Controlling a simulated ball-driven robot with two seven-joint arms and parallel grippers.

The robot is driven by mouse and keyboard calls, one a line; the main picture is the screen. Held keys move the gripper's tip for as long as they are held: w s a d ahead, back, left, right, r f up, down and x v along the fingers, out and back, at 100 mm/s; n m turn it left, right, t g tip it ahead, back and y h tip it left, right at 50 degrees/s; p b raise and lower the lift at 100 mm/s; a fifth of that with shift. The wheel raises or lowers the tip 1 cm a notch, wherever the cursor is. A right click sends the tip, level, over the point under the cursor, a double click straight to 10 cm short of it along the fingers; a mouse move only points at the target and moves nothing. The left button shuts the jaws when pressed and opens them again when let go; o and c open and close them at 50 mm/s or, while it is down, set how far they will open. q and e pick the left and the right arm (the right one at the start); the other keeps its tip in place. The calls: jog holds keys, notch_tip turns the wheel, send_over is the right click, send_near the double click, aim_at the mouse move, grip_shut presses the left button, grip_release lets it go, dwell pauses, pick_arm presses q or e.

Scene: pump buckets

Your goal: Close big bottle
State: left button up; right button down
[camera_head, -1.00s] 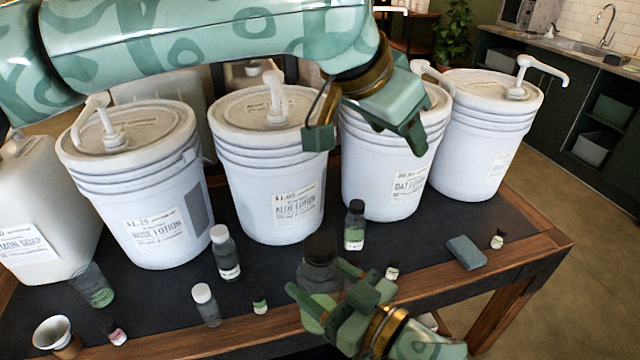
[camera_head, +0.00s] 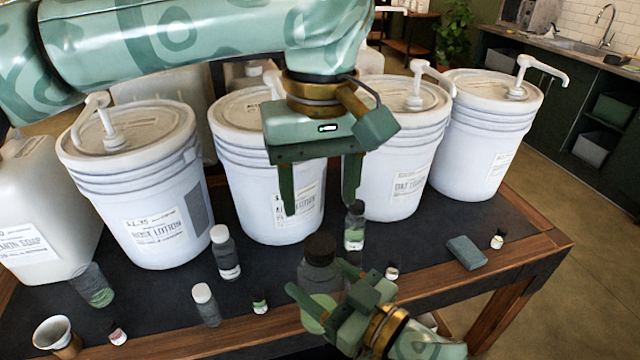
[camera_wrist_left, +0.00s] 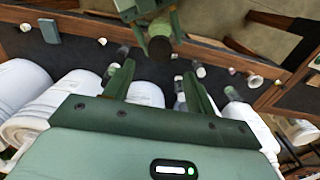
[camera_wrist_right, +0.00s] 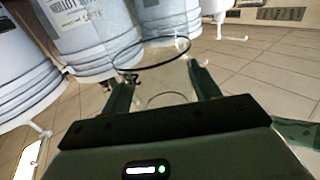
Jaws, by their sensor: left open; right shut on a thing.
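I cannot tell whether the cap is tight. My right gripper (camera_head: 322,287) is shut on the bottle's body from the front right. In the right wrist view the bottle shows only as thin clear outlines between the fingers. My left gripper (camera_head: 320,206) is open and empty, fingers pointing down, above and behind the cap in the head view. In the left wrist view the cap (camera_wrist_left: 160,48) lies beyond the open fingertips (camera_wrist_left: 158,70).
Large white pump buckets (camera_head: 140,200) stand in a row behind. A small dark-capped bottle (camera_head: 354,226) stands close behind the big one. Other small bottles (camera_head: 226,255) stand to the left, with a cup (camera_head: 54,335). A blue-grey block (camera_head: 466,252) lies at the right.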

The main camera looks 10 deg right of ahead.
aim_at(319, 243)
pick_arm(q)
jog(key=shift+f, duration=4)
